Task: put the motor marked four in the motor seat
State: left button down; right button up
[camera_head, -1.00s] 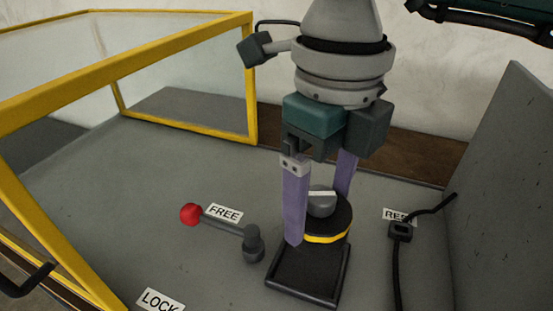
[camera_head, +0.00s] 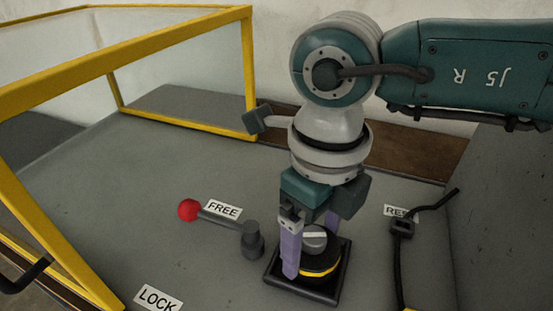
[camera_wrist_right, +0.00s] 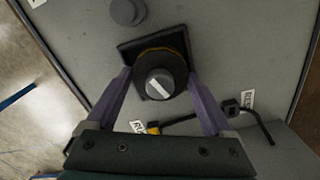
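The motor (camera_head: 322,262) is a black cylinder with a yellow band and a grey cap with a white bar. No number on it is readable. My right gripper (camera_head: 307,258) has its purple fingers shut on the motor's sides; the right wrist view shows the motor (camera_wrist_right: 161,78) between the two fingers. The motor is upright over or in the motor seat (camera_head: 300,292), a black square tray with a raised rim. I cannot tell whether it touches the seat's floor. My left gripper is not in view.
A lever with a red knob (camera_head: 189,210) points to the FREE label (camera_head: 223,209), left of the seat. The LOCK label (camera_head: 159,298) is nearer. A black cable plug (camera_head: 402,228) stands right of the seat. A yellow-framed clear guard (camera_head: 252,75) is at left, a grey panel (camera_head: 510,200) at right.

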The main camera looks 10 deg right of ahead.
jog(key=shift+o, duration=1)
notch_tip(320, 180, up, 12)
jog(key=p, duration=0.1)
jog(key=shift+r, duration=0.2)
dwell(0.8)
